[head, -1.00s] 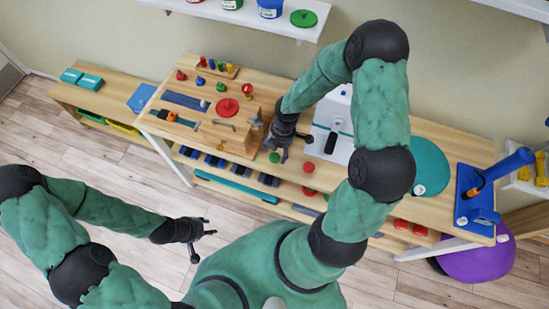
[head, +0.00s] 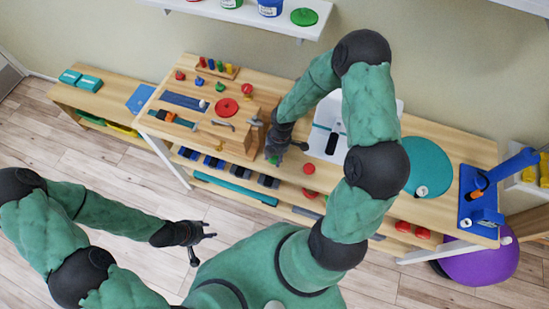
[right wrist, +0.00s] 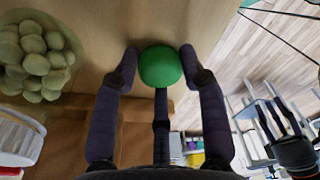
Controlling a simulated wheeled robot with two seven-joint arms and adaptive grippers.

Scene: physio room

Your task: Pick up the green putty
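The green putty (head: 273,160) is a small round green lump at the front edge of the workbench, left of a red lump. In the right wrist view the putty (right wrist: 160,66) sits between the fingertips of my right gripper (right wrist: 160,62). Two fingers flank it closely and a third is just below it. The fingers look open around it; contact is hard to tell. In the head view my right gripper (head: 280,150) is low over the bench edge, partly over the putty. My left gripper (head: 197,236) is open and empty above the floor.
A red lump (head: 309,168) lies right of the putty. A wooden peg board with a red disc (head: 227,107) stands to the left. A white device (head: 325,142) and a teal disc (head: 428,168) are to the right. Open floor (head: 110,170) lies in front of the bench.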

